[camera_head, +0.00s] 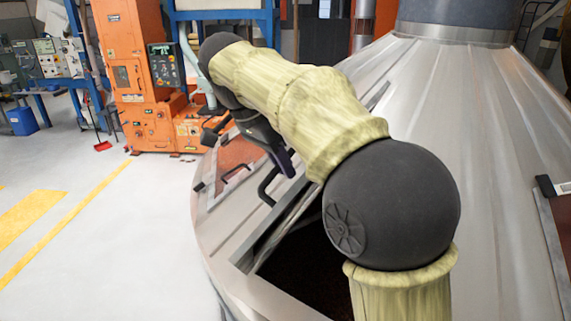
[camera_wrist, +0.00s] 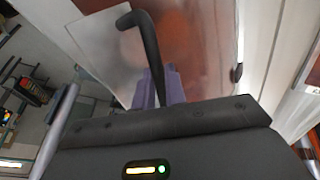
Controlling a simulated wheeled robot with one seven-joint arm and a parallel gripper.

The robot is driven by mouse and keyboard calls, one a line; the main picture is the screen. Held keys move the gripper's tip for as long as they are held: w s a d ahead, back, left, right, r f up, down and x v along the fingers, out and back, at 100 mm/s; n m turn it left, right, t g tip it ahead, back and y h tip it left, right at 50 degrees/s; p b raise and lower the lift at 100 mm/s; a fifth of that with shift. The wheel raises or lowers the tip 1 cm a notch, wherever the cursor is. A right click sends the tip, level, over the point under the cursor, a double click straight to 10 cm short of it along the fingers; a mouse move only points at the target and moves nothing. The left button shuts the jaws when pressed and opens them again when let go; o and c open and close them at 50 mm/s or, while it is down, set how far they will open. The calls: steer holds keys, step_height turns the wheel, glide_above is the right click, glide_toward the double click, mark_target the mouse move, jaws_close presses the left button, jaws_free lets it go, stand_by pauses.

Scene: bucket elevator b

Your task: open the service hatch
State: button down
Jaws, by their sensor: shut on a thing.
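The service hatch is in the sloping metal cone in the head view. Its dark opening (camera_head: 305,270) shows behind my arm, and the hatch lid (camera_head: 284,225) stands raised at its left edge, seen nearly edge-on. A black bar handle (camera_head: 267,187) sticks out on the lid's left side. My gripper (camera_head: 285,163) is at this handle, largely hidden by my arm. In the wrist view, the purple fingers of my gripper (camera_wrist: 160,87) are shut on the black handle (camera_wrist: 149,45), in front of a reddish-brown and grey panel (camera_wrist: 195,50). Part of the opening is hidden by my arm.
Another reddish hatch (camera_head: 237,155) with a handle lies farther left on the cone, and one more panel (camera_head: 560,215) is at the right edge. An orange machine (camera_head: 145,75) stands behind. The floor (camera_head: 90,220) at the left is clear, with yellow markings.

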stand_by(0.3)
steer(key=c, duration=1.5)
jaws_free()
steer(key=shift+w+a, duration=0.1)
steer(key=shift+o, duration=0.2)
steer(key=shift+a+r+b, duration=0.2)
steer(key=shift+r+b, duration=0.1)
steer(key=shift+b, duration=0.2)
steer(key=s+a, duration=0.2)
steer(key=a, duration=1)
steer(key=shift+s+r+p, duration=0.15)
steer(key=shift+r+p, duration=0.05)
steer(key=shift+p, duration=0.25)
steer(key=shift+d, duration=0.1)
